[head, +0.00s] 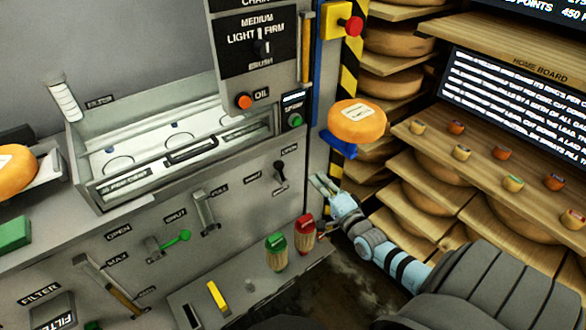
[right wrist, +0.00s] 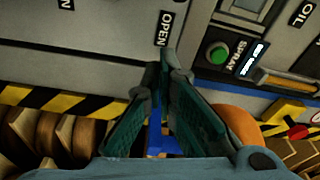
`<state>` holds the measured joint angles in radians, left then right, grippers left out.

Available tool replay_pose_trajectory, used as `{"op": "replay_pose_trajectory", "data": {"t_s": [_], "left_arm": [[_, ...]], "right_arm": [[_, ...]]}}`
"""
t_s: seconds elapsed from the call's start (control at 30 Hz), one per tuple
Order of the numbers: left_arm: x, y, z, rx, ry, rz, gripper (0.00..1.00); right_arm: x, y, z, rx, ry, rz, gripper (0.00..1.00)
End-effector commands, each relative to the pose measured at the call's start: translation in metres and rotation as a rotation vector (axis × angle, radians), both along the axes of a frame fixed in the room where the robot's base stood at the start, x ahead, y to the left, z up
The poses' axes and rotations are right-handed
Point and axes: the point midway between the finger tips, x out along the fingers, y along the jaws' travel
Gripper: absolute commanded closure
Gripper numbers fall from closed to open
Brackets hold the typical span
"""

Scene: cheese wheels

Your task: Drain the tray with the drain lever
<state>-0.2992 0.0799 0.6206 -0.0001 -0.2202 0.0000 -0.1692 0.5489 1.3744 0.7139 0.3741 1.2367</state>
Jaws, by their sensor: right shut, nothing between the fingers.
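The tray (head: 83,150) is a grey basin with a pale inside, set in the counter at the left of the head view. A small dark lever (head: 281,174) stands on the front panel below the tray's right end, with an OPEN label above it. Its other labels are too small to read surely, so I cannot confirm it is the drain lever. My right gripper (head: 323,183) is shut and empty, to the right of this lever and apart from it. In the right wrist view, its fingers (right wrist: 167,65) point toward the panel beside an OPEN label; the lever does not show there. My left gripper is out of view.
A green-knobbed lever (head: 181,236) and a grey lever (head: 208,213) are on the panel further left. Red (head: 304,232) and green (head: 277,252) topped jars stand on a low ledge below. An orange cheese wheel (head: 357,121) sits on a blue support above my right gripper.

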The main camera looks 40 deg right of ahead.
Motion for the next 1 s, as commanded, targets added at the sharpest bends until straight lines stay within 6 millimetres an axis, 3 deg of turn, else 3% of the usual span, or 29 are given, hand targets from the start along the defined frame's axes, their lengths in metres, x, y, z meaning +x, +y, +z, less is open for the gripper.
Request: {"op": "replay_pose_trajectory", "data": {"t_s": [0.23, 0.37, 0.57, 0.8, 0.83, 0.9, 1.0], "left_arm": [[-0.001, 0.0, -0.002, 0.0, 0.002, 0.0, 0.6], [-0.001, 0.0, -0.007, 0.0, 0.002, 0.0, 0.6], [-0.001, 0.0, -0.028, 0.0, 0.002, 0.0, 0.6], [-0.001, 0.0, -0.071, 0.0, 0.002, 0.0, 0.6], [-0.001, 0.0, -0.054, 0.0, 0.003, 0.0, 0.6], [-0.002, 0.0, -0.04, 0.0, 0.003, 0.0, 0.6], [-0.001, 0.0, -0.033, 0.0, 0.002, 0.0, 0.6]], "right_arm": [[0.002, 0.0, -0.002, -0.003, 0.004, -0.001, 1.0], [0.013, -0.002, -0.003, -0.006, 0.003, -0.001, 1.0], [0.051, -0.008, -0.005, -0.006, 0.002, -0.001, 1.0], [0.102, -0.016, -0.007, -0.006, 0.002, -0.001, 1.0], [0.098, -0.008, -0.002, 0.0, 0.009, -0.001, 1.0], [0.095, 0.004, 0.001, -0.001, 0.008, -0.001, 1.0], [0.093, 0.015, -0.003, -0.003, 0.008, -0.001, 1.0]]}}
